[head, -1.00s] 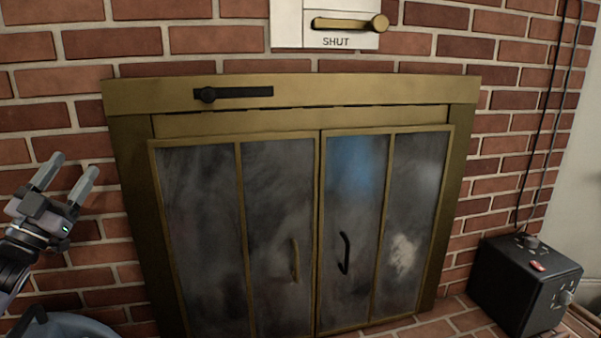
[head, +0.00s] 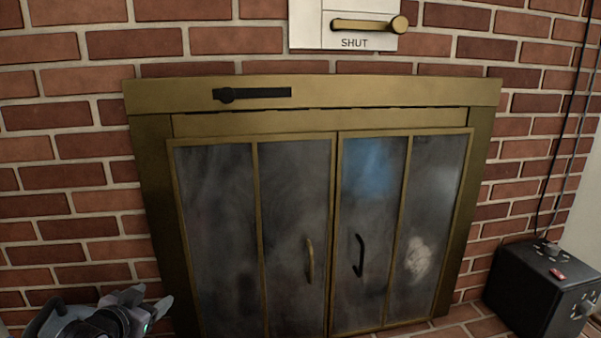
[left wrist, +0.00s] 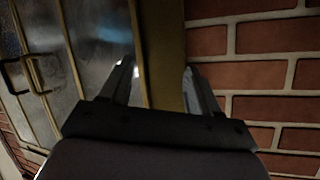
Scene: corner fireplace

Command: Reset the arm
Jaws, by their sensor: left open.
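My left gripper (head: 150,299) is low at the left edge of the head view, in front of the brick wall and left of the fireplace. In the left wrist view my left gripper (left wrist: 158,85) has its two fingers spread apart with nothing between them. Behind the fingers are the brass door frame edge and smoky glass. My right gripper is not in view.
The brass fireplace (head: 310,97) has two closed glass doors with a brass handle (head: 310,260) and a black handle (head: 358,256). A black slider (head: 252,93) is on its top bar. A brass lever (head: 368,25) sits above "SHUT". A black box (head: 545,290) stands right.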

